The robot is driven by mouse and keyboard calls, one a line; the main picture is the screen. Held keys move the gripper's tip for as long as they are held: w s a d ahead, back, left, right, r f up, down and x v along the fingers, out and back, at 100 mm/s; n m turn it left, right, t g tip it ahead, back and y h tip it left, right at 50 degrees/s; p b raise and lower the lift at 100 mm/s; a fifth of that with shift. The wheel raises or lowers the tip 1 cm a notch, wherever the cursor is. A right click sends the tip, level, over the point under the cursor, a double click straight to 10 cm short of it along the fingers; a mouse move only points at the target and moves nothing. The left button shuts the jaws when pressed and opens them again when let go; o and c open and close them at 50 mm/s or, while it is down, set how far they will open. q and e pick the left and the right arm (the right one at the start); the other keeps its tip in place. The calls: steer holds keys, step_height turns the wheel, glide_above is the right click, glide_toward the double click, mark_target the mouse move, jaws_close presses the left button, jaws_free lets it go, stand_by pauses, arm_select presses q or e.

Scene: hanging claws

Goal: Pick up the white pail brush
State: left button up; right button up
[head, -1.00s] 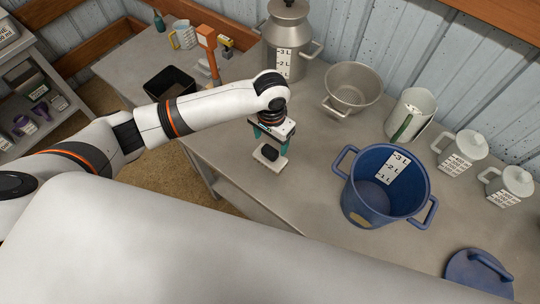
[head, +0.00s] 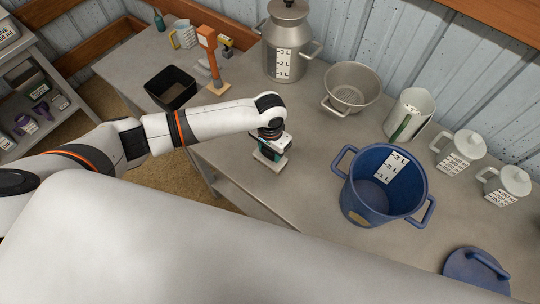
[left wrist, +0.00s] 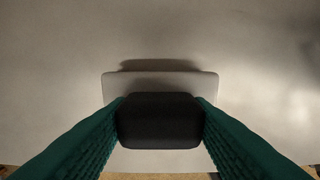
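The white pail brush (head: 262,158) stands on the grey table below my left gripper, a pale flat base with a black handle on top. My left gripper (head: 271,150) points down over it and hides most of the handle in the head view. In the left wrist view, the teal fingers of my left gripper (left wrist: 160,118) lie on both sides of the black handle, with the pale base (left wrist: 160,80) below. The fingers look right against the handle, but I cannot tell whether they grip it. My right gripper is not in view.
To the right stands a blue pot (head: 354,195), with its blue lid (head: 470,275) at the front right. Behind are a metal milk can (head: 283,35), a metal bowl (head: 350,85) and several pitchers. A black bin (head: 170,92) is at the left. The table right around the brush is clear.

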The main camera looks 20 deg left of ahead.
arm_select(q)
steer(key=c, duration=0.5)
steer(key=shift+o, duration=0.2)
step_height(320, 180, up, 10)
steer(key=shift+r+b, duration=0.1)
steer(key=shift+b, duration=0.25)
